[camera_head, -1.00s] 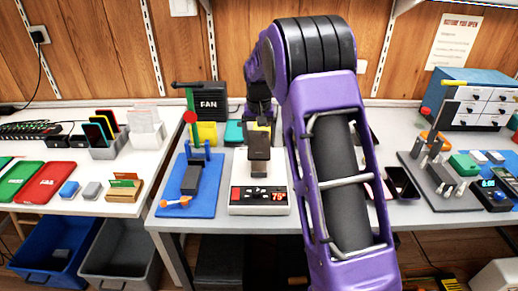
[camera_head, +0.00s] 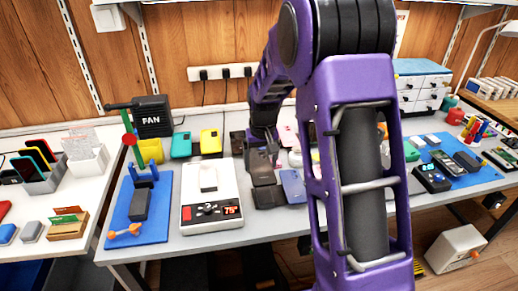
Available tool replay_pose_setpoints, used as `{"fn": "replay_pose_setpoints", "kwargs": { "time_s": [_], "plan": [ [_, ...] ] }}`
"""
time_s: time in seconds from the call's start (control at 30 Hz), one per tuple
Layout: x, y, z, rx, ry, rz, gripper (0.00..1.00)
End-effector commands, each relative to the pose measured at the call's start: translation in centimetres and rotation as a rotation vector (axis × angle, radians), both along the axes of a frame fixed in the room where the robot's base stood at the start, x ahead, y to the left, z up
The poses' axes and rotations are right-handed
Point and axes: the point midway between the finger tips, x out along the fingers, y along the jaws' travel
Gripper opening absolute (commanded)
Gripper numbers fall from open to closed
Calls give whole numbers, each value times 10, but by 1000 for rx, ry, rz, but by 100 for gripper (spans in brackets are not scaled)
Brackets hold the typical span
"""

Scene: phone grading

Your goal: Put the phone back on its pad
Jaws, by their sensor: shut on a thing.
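My gripper (camera_head: 264,152) is at the middle of the bench, pointing down, its fingertips small and partly hidden. It is shut on a dark phone (camera_head: 262,170), which hangs tilted below the fingers. A dark flat slab (camera_head: 268,197) lies just below and in front of the phone. I cannot tell whether the phone touches it, nor surely whether the slab is the pad. A blue phone (camera_head: 292,186) lies close to the right of the slab. The white heating unit (camera_head: 191,214) with a red 75° display stands to the left, a pale plate on its top.
A blue mat (camera_head: 120,228) with a clamp stand is at left. Yellow (camera_head: 210,141) and teal (camera_head: 181,145) items and a black FAN box (camera_head: 153,116) stand behind. My purple arm hides the bench right of the blue phone. The bench front before the slab is clear.

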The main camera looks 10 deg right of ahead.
Motion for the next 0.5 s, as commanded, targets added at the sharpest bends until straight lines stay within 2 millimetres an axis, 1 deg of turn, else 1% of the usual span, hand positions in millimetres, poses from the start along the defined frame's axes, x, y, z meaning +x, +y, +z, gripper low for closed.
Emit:
{"fn": "replay_pose_setpoints", "kwargs": {
  "time_s": [0.1,0.27,0.5],
  "plan": [
    [-6,1,-2,0,-2,13,23],
    [-8,1,-5,-1,-2,18,23],
    [-8,0,-18,-1,-2,17,23]
  ]
}}
